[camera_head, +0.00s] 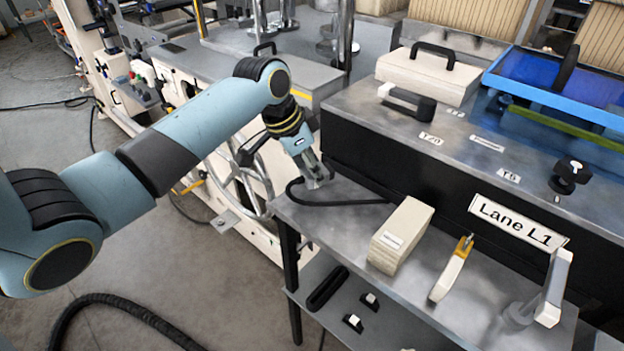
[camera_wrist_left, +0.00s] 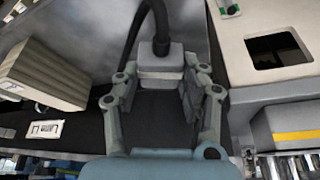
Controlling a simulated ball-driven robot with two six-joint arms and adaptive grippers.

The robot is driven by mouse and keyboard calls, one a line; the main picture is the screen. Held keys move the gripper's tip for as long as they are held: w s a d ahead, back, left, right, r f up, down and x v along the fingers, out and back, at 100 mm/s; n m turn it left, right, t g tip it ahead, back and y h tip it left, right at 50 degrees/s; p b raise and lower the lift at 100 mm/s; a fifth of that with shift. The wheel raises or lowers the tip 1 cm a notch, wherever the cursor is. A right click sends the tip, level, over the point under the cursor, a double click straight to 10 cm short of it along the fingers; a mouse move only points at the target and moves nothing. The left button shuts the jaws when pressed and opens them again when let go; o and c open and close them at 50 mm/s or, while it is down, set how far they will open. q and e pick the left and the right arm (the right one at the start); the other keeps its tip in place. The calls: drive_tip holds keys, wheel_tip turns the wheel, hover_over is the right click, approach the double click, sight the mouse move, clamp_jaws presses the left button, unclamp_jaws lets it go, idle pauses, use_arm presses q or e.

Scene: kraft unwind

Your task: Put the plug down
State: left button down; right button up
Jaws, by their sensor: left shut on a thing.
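My left gripper (camera_head: 314,176) is over the left end of the grey bench shelf (camera_head: 345,222), close to its surface. In the left wrist view the gripper (camera_wrist_left: 162,75) is shut on a grey plug (camera_wrist_left: 160,62), held between its fingertips. A black cable (camera_wrist_left: 151,20) runs from the plug; in the head view the cable (camera_head: 345,203) curves along the shelf. In the head view the fingers largely hide the plug. I cannot tell whether it touches the shelf. My right gripper is not in view.
A beige block (camera_head: 402,236) stands on the shelf right of the gripper. A yellow-and-white tool (camera_head: 452,268) and a "Lane L1" sign (camera_head: 517,222) are farther right. A raised metal bench (camera_head: 366,108) with a beige case (camera_head: 428,73) lies behind. A spoked handwheel (camera_head: 236,172) is left.

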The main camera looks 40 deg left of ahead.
sight(311, 183)
use_arm(q)
drive_tip(key=shift+f, duration=2)
drive_tip(key=shift+f, duration=0.15)
drive_tip(key=c, duration=0.7)
unclamp_jaws()
drive_tip(key=v, duration=1.2)
drive_tip(key=shift+p, duration=0.3)
drive_tip(key=shift+s, duration=0.1)
